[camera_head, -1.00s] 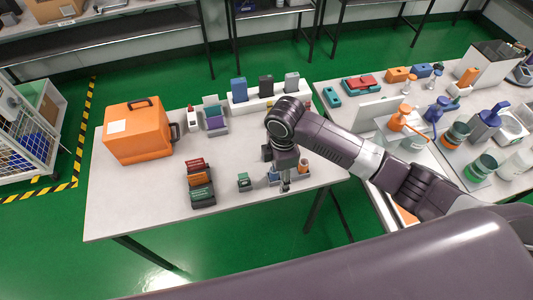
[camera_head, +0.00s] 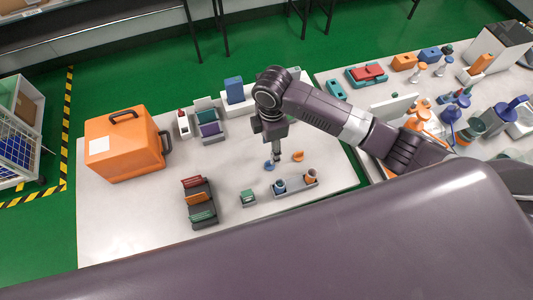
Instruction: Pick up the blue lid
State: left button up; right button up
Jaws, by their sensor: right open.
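The blue lid (camera_head: 268,165) is a small blue piece on the grey table, in the middle of the head view. My right gripper (camera_head: 276,158) points down right beside it and partly over it; it is open. I cannot tell from this view whether the fingertips touch the lid. An orange lid (camera_head: 298,156) lies to the right of the gripper. My left gripper is not in view.
A rack of coloured testers (camera_head: 200,203) and a small green device (camera_head: 248,197) stand left of the tray. A large orange case (camera_head: 123,145) is at the far left. Upright blue and grey devices (camera_head: 234,90) stand at the back. The right-hand table is crowded.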

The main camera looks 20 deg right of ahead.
aim_at(269, 162)
jog(key=f, duration=0.1)
jog(key=s+f+p, duration=0.1)
jog(key=f, duration=0.1)
jog(key=shift+s+a+f, duration=0.25)
jog(key=shift+s, duration=0.05)
jog(key=f, duration=0.2)
jog(key=shift+w+a+f+p, duration=0.2)
jog(key=shift+f+p, duration=0.1)
jog(key=shift+p, duration=0.1)
jog(key=shift+d+f, duration=0.1)
jog(key=shift+f, duration=0.4)
jog(key=c, duration=0.7)
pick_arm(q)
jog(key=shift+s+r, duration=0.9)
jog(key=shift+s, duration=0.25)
pick_arm(e)
jog(key=shift+c, duration=0.7)
